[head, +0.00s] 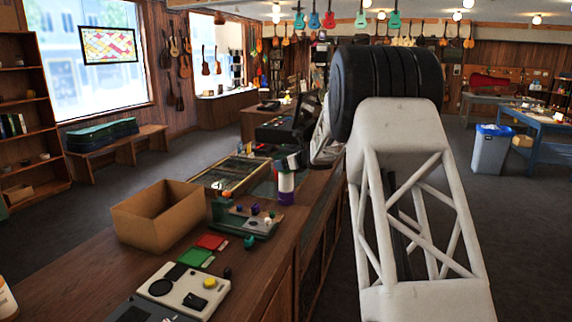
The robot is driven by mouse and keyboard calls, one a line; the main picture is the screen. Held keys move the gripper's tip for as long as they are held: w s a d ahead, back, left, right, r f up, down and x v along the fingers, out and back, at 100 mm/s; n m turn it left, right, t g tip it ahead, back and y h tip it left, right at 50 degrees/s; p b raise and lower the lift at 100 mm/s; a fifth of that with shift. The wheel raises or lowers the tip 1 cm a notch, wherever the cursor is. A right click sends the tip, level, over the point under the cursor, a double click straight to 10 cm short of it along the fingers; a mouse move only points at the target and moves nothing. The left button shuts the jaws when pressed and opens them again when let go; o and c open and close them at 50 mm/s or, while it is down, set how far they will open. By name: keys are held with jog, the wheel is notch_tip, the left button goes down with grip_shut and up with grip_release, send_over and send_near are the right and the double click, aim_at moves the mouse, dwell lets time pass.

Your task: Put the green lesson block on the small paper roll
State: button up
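A white upright cylinder (286,182), which looks like the small paper roll, stands on the counter by its right edge, with a purple part (286,198) below it. A dark shape with a teal-green patch (281,164) is directly above the white cylinder. This may be my gripper (294,160) with the green lesson block, but it is too small and dark to be sure. I cannot tell whether the finger opening is closed or whether anything touches the roll. A small green block (249,242) also lies on the counter nearer me.
An open cardboard box (158,216) stands on the counter's left. A dark register (285,130) stands behind.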

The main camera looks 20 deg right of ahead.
jog(key=shift+r, duration=0.15)
jog(key=v, duration=1.2)
jog(key=shift+r, duration=0.1)
dwell(0.6)
jog(key=s+a+r+m+t+h, duration=0.2)
jog(key=s+a+r+m+h, duration=0.2)
jog(key=a+r+m, duration=0.4)
jog(key=s+a+r+m+g+h, duration=0.15)
jog(key=s+a+m+h, duration=0.35)
jog(key=s+m, duration=0.75)
jog(key=s+a+f+m+g+y, duration=0.1)
jog(key=s+a+f+m+g, duration=0.2)
jog(key=s, duration=1)
jog(key=s+a+f+m+g+y, duration=0.1)
jog(key=s+a+f+m+g, duration=0.3)
jog(key=s+a+m, duration=0.6)
jog(key=s+a+f+m+g+y, duration=0.2)
jog(key=s+a+f+m, duration=0.4)
jog(key=s, duration=1)
jog(key=shift+s+a+f+m+g, duration=0.15)
jog(key=shift+s+a+m+g, duration=0.2)
jog(key=shift+a+m+g, duration=0.35)
